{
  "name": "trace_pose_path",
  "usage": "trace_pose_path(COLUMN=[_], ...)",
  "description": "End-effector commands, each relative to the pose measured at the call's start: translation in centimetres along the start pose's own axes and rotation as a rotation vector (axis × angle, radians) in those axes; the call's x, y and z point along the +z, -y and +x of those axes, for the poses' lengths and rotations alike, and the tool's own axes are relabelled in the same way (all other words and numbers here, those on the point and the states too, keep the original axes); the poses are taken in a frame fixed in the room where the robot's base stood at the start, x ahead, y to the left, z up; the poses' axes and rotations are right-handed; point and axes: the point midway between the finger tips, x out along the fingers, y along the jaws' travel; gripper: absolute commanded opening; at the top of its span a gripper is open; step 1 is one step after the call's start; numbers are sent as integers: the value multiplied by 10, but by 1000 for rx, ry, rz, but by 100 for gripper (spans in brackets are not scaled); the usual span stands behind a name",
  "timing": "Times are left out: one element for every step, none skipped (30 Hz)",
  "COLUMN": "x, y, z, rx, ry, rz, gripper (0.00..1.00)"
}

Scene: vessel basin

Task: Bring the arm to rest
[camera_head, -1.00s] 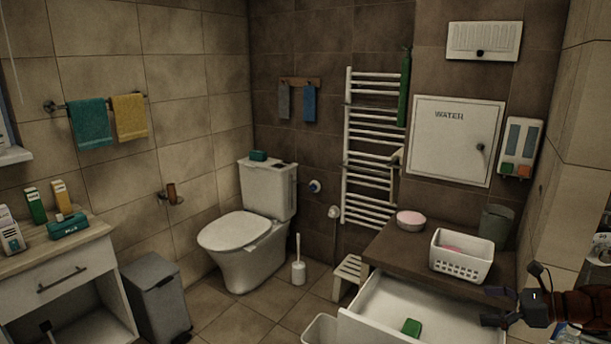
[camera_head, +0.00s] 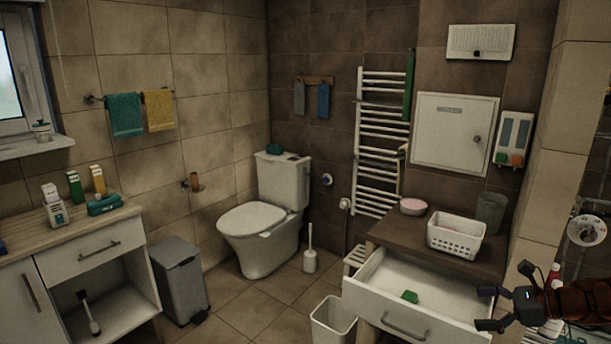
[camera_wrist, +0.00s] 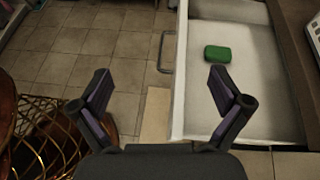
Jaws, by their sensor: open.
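My gripper (camera_head: 484,307) is at the lower right of the head view, its fingers spread and pointing left, with nothing between them. It is just to the right of the open white drawer (camera_head: 385,317). In the wrist view the two fingers of my gripper (camera_wrist: 162,95) stand wide apart, with floor tiles and the drawer's edge beyond them. A green block (camera_head: 409,297) lies inside the drawer, and it also shows in the wrist view (camera_wrist: 217,54), apart from the fingers.
A dark counter (camera_head: 387,231) above the drawer carries a white basket (camera_head: 455,238) and a pink round dish (camera_head: 413,207). A white bin (camera_head: 333,322) stands left of the drawer. A woven gold basket (camera_wrist: 45,140) is at lower left in the wrist view.

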Motion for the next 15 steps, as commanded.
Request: trace_pose_path(x=[3,5,8,10,13,16,19,22,25,27,30,35,37,39,42], y=[-6,-10,-14,-18,-22,-29,-34,-40,-49,-57,-66,-79,-89,-99,-113], z=[9,13,18,23,28,34,39,46,54,60,68,77,83,90,98], rx=[21,34,50,64,77,98,114,133,160,184,209,245,273,303,341], ry=[-8,-14,-23,-30,-37,-48,-56,-65,-76,-87,-97,-115,-127,-141,-157], rz=[-18,-30,-46,-62,-77,-100,-119,-139,-164,-189,-214,-256,-287,-319,-363], gripper=[100,100,100,100,100,100,100,100,100,100,100,100,100,100,100])
